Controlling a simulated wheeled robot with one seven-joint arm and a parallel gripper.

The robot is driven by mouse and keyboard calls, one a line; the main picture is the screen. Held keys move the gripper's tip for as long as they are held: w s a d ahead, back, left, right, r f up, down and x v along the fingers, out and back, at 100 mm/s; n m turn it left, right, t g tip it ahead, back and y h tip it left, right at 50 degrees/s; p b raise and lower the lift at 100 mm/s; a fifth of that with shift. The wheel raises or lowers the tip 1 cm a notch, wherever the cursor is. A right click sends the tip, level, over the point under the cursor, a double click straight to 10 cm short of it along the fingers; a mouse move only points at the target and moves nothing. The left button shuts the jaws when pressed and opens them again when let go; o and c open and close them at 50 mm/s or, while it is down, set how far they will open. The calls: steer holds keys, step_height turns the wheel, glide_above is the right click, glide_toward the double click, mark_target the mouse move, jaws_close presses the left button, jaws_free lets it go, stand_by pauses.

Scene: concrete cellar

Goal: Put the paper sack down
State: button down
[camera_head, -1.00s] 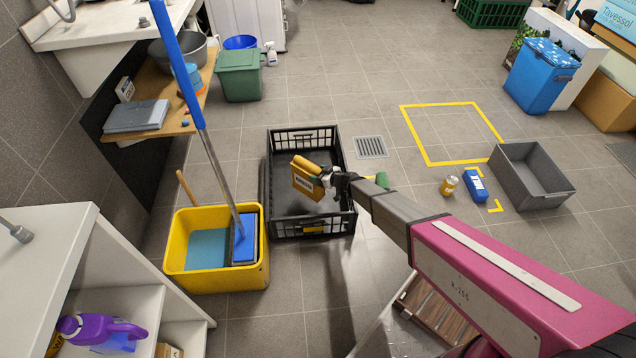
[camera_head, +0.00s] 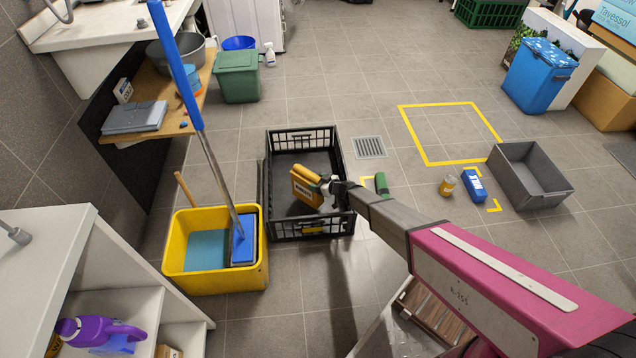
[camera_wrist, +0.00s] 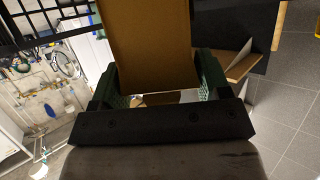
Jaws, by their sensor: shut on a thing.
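The paper sack (camera_head: 304,190) is a tan-yellow, boxy pack with a pale printed label. In the head view it is over the black crate (camera_head: 303,160), inside its outline. My gripper (camera_head: 322,185) is shut on it from the right. In the wrist view the sack (camera_wrist: 148,45) shows as a plain brown face between the green fingers of my gripper (camera_wrist: 155,84). I cannot tell whether its underside touches the crate floor.
A yellow mop bucket (camera_head: 215,283) with a leaning mop stands left of the crate. A green object (camera_head: 381,184), a small jar (camera_head: 447,186), a blue pack (camera_head: 474,186) and a grey bin (camera_head: 530,178) are to the right. The yellow-taped floor square (camera_head: 450,135) is empty.

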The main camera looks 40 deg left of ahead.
steer(key=shift+f, duration=0.2)
steer(key=shift+c, duration=0.4)
jaws_free()
steer(key=shift+r, duration=0.1)
